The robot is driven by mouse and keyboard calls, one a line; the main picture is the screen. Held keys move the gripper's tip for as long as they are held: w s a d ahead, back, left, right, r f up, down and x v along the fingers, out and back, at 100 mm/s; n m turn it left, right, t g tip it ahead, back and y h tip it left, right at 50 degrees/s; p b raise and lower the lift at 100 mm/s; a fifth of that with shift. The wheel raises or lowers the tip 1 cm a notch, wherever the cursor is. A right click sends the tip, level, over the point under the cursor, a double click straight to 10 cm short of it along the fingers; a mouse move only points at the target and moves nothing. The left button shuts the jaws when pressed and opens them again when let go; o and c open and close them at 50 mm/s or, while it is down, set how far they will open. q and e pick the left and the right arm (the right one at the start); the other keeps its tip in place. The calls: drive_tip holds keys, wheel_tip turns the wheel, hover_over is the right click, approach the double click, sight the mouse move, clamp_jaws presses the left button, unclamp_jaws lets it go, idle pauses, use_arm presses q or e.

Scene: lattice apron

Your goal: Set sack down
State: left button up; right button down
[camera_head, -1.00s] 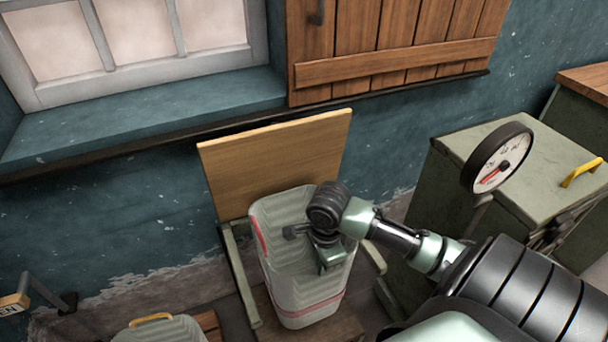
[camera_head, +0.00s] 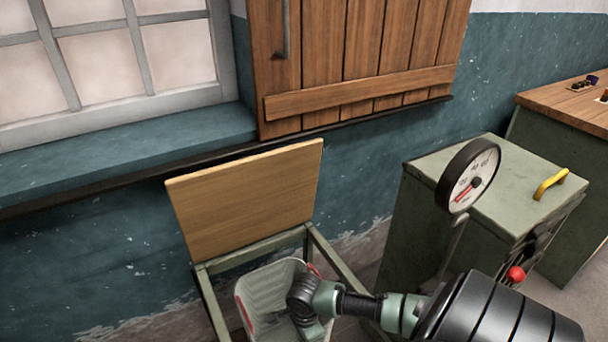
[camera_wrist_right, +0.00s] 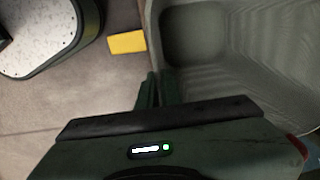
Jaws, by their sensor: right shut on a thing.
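The sack (camera_head: 266,290) is a pale grey, ribbed, open-topped thing with red marks, low in the head view. It sits in front of a wooden board (camera_head: 250,200) on a green metal frame (camera_head: 340,262). My right gripper (camera_head: 316,328) reaches down at the sack's right side. In the right wrist view, my right gripper's fingers (camera_wrist_right: 155,88) are closed on the rim of the sack (camera_wrist_right: 235,45), whose hollow inside fills the upper right. The sack's bottom is out of view, so I cannot tell what it touches. My left gripper is not in view.
A green cabinet (camera_head: 420,215) with a dial gauge (camera_head: 468,176) and a yellow handle (camera_head: 551,184) stands right of the frame. The wall with its sill (camera_head: 130,147) and wooden shutter (camera_head: 360,60) is behind. The right wrist view shows a yellow block (camera_wrist_right: 127,42) on the floor.

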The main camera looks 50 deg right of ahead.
drive_tip(key=shift+w+f, duration=0.1)
drive_tip(key=shift+f, duration=0.25)
drive_tip(key=c, duration=1.6)
unclamp_jaws()
wheel_tip(320, 180, up, 12)
drive_tip(key=p, duration=0.2)
drive_tip(key=shift+s, duration=0.25)
drive_tip(key=shift+a, duration=0.1)
